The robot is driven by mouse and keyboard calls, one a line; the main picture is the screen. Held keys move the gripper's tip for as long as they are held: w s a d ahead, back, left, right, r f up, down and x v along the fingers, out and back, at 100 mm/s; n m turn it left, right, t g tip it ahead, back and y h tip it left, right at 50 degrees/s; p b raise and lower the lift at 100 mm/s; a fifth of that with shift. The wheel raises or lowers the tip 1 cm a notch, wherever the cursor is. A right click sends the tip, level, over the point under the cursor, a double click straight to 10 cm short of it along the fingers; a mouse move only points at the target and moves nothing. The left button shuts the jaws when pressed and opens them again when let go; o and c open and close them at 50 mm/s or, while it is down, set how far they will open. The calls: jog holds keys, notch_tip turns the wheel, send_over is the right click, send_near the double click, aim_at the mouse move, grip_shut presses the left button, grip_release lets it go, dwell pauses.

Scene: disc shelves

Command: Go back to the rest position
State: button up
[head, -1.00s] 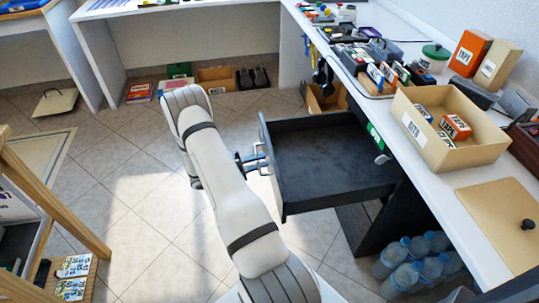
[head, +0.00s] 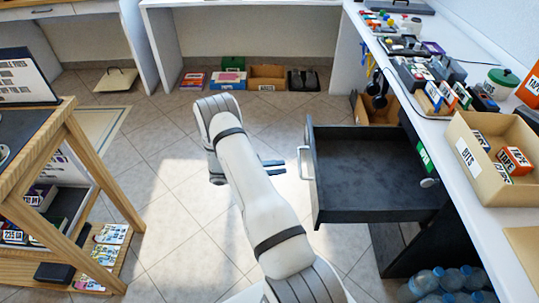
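My gripper (head: 275,167) is at the end of my pale arm, low over the tiled floor. Its two dark fingers point right and show a gap between them, with nothing held. A dark drawer (head: 375,172) stands pulled out of the bench on the right and looks empty. Its pale handle (head: 303,163) is just right of my fingertips, with a small gap between them.
The white bench (head: 440,125) on the right carries a cardboard bin (head: 495,185) and several small boxes. A wooden shelf unit (head: 60,185) stands at the left. Water bottles (head: 440,280) stand under the bench. The tiled floor (head: 165,190) between is clear.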

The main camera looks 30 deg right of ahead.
jog(key=s+a+r+m+t+y+p, duration=0.1)
jog(key=s+a+r+m+y+p, duration=0.15)
jog(key=r+m, duration=0.45)
jog(key=s+a+r+m+t+y+p, duration=0.1)
jog(key=s+a+r+m+y+p, duration=0.2)
jog(key=r, duration=0.8)
jog(key=s+a+r+m+t+y+p, duration=0.15)
jog(key=r+m+y+p, duration=0.25)
jog(key=r, duration=0.5)
jog(key=s+a+r+m+t+y+p, duration=0.4)
jog(key=a+r+m, duration=0.3)
jog(key=r, duration=0.3)
jog(key=s+a+r+m+t+y+p, duration=0.3)
jog(key=s+a+r+m+t+p, duration=0.3)
jog(key=a+r+m, duration=0.2)
notch_tip(320, 180, up, 2)
jog(key=shift+m+y, duration=0.3)
jog(key=shift+y, duration=0.05)
jog(key=shift+s, duration=0.1)
